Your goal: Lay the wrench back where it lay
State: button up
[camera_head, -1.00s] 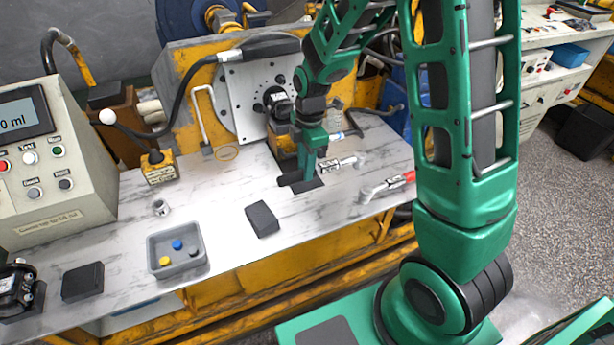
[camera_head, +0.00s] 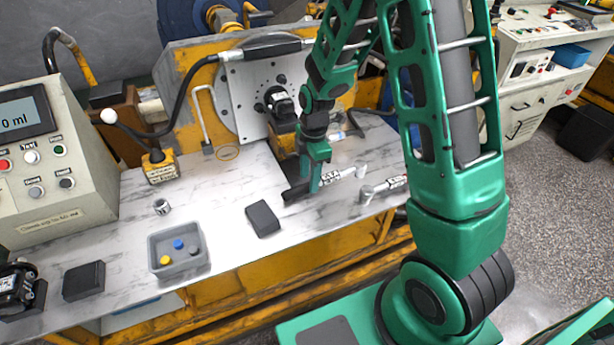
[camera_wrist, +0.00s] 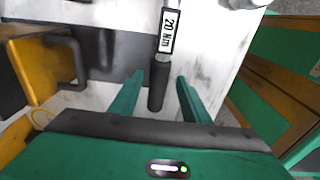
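A wrench with a black handle and a white label (camera_head: 335,176) is at the right part of the white bench top, its metal head pointing right. In the wrist view, the wrench (camera_wrist: 159,85) has a label reading 20 Nm, and its handle end lies between my fingers. My gripper (camera_head: 303,190) is low over the bench at the handle end. In the wrist view my gripper (camera_wrist: 159,95) has a finger on each side of the handle, with a visible gap at both sides. I cannot tell exactly whether the wrench touches the bench.
A second wrench (camera_head: 369,194) lies just in front and to the right, partly behind my arm. A black block (camera_head: 262,218) and a grey tray (camera_head: 178,265) with coloured parts are to the left. The motor test plate (camera_head: 240,110) stands behind. Bare bench lies between them.

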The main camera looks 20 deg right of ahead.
notch_tip(320, 180, up, 12)
jog(key=shift+d, duration=0.35)
dwell(0.4)
jog(key=s+d+r+m, duration=0.7)
jog(key=s+d+m, duration=0.4)
jog(key=s+m, duration=0.15)
jog(key=s+d+m, duration=0.2)
jog(key=s+m, duration=0.4)
jog(key=s, duration=0.2)
jog(key=s+d+r+m, duration=0.1)
jog(key=s+m, duration=0.5)
jog(key=s, duration=0.2)
jog(key=shift+s+d+r+h, duration=0.2)
jog(key=shift+d+h, duration=0.1)
jog(key=shift+d, duration=0.1)
